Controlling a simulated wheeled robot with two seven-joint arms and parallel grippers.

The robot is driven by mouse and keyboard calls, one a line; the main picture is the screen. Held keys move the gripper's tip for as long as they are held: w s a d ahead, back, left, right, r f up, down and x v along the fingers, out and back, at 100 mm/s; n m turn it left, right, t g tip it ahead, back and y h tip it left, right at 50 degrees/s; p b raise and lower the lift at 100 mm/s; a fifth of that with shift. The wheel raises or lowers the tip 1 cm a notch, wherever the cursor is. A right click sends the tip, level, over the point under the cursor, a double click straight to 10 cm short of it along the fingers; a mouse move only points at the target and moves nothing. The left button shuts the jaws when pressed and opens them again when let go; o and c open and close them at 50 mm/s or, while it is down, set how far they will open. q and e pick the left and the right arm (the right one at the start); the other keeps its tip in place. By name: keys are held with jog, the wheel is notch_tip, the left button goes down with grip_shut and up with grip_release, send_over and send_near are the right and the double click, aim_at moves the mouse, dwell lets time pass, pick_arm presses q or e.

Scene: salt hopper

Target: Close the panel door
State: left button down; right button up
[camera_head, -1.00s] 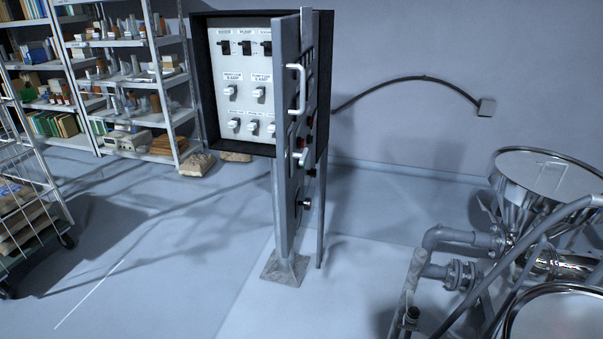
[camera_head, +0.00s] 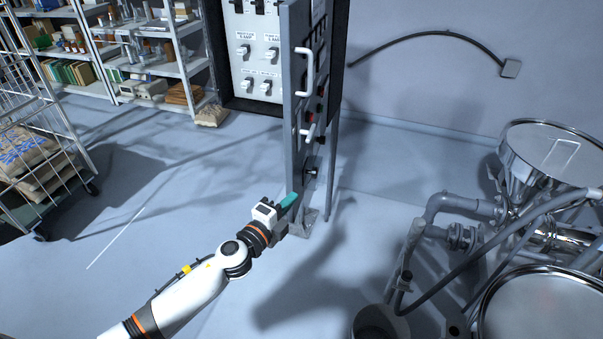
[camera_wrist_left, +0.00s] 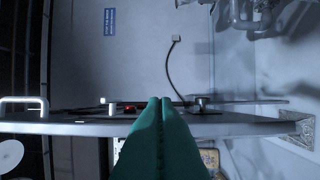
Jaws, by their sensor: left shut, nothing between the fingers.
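The panel door (camera_head: 294,105) is the grey slab standing open, edge-on to the head view, in front of the dark electrical cabinet (camera_head: 342,60). A white handle (camera_head: 307,74) is on the door. My left gripper (camera_head: 290,201), with teal fingers, is shut and empty at the lower part of the door in the head view. In the left wrist view the teal fingertips (camera_wrist_left: 160,103) overlap the door (camera_wrist_left: 75,127); I cannot tell whether they touch it. The handle (camera_wrist_left: 22,103) also shows there at the left. My right gripper is not in view.
Steel hopper machinery (camera_head: 550,160) with pipes stands at the right. A wire cart (camera_head: 35,130) with sacks and loaded shelves (camera_head: 150,60) stand at the left. The floor left of the door is clear.

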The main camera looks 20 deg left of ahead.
aim_at(294, 178)
pick_arm(q)
jog(key=x, duration=1)
jog(key=shift+s+a+f+p, duration=0.1)
jog(key=shift+s+a+p, duration=0.1)
jog(key=shift+a, duration=0.9)
jog(key=shift+s+a+f+p, duration=0.1)
jog(key=shift+s+a+p, duration=0.1)
jog(key=shift+a, duration=0.95)
